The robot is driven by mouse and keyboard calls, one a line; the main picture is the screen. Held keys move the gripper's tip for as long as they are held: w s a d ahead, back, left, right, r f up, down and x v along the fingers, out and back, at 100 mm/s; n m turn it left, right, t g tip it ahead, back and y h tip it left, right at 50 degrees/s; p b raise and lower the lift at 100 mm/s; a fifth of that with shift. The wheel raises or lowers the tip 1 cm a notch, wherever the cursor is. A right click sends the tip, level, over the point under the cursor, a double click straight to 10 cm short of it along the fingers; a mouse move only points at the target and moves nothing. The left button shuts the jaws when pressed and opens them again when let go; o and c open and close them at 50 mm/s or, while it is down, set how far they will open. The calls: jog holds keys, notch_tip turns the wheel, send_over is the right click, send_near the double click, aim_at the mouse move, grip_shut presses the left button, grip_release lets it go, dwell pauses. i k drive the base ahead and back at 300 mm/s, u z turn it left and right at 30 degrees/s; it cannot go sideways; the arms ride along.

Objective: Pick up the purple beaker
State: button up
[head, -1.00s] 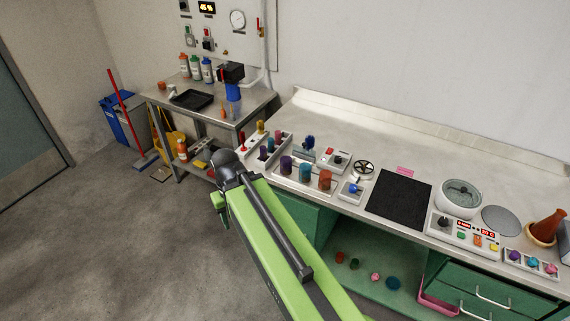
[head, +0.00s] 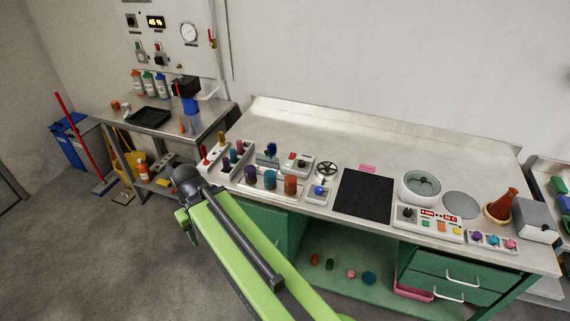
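The purple beaker (head: 250,174) stands upright on the left part of the long workbench (head: 300,128). It is the leftmost in a front row, with a teal beaker (head: 269,179) and an orange-brown beaker (head: 290,185) to its right. My green and black arm reaches up from the bottom of the picture, and its dark rounded joint lies left of the purple beaker. My gripper's fingers do not show, so nothing can be seen in them. No contact with the beaker shows.
A small rack with coloured pieces (head: 226,160) stands just left of the beaker. A black mat (head: 365,195), a round bath (head: 420,187) and a control box (head: 427,222) lie farther right. A side table (head: 160,125) stands at the left. The bench's back strip is clear.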

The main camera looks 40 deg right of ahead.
aim_at(251, 173)
jog(key=u, duration=0.5)
jog(key=i, duration=1.15)
